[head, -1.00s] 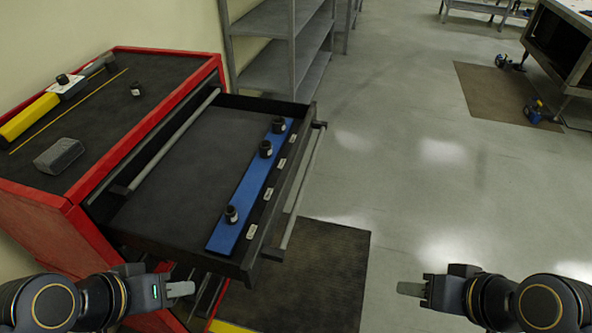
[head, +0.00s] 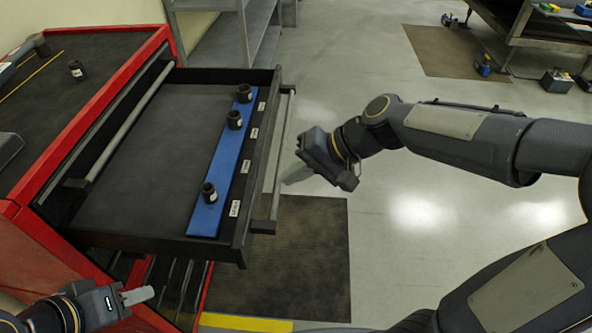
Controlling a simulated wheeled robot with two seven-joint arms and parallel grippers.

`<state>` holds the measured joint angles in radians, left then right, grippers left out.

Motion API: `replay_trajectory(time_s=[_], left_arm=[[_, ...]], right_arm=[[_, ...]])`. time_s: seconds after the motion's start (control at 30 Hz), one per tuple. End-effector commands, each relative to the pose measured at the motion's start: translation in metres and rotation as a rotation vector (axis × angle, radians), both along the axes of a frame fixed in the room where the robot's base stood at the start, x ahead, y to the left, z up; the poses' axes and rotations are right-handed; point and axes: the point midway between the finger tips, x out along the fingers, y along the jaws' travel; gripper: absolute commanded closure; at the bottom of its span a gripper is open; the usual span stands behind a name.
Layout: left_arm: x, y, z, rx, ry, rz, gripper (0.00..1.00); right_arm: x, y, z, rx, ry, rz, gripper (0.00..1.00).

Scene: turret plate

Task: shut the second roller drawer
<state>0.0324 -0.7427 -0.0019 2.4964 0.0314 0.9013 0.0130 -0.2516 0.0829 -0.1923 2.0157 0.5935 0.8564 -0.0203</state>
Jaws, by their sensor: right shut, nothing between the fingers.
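The open drawer (head: 140,170) sticks out to the right from the red roller cabinet (head: 55,250). It holds a blue strip (head: 212,185) with three black sockets standing on it. A grey bar handle (head: 273,170) runs along its front. My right gripper (head: 290,178) is shut and empty, with its fingertips close to the middle of the handle; I cannot tell whether they touch. My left gripper (head: 143,295) is in front of the cabinet, below the drawer's near side; its fingers look together, but I cannot tell for certain. Lower drawers are mostly hidden.
A grey shelf (head: 225,35) stands behind. A dark mat (head: 300,260) lies under the drawer front.

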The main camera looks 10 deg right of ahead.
Motion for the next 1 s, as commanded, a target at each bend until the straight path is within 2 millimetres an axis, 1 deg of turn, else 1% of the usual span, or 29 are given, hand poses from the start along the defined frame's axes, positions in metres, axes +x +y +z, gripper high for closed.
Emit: replay_trajectory(time_s=[0.03,0.2,0.4,0.87,1.0], left_arm=[[0.0,0.0,0.0,0.0,0.0,0.0,0.64],[0.0,0.0,0.0,0.0,0.0,0.0,0.64],[0.0,0.0,0.0,0.0,0.0,0.0,0.64],[0.0,0.0,0.0,0.0,0.0,0.0,0.64],[0.0,0.0,-0.001,0.0,0.0,0.0,0.64]], right_arm=[[0.001,0.008,-0.008,-0.002,0.006,0.004,1.0],[0.008,0.028,-0.028,-0.004,0.004,0.003,1.0],[0.012,0.041,-0.041,-0.003,0.002,0.002,1.0],[0.013,0.044,-0.043,-0.002,0.0,0.001,1.0],[0.016,0.051,-0.043,-0.002,0.0,0.004,1.0]])
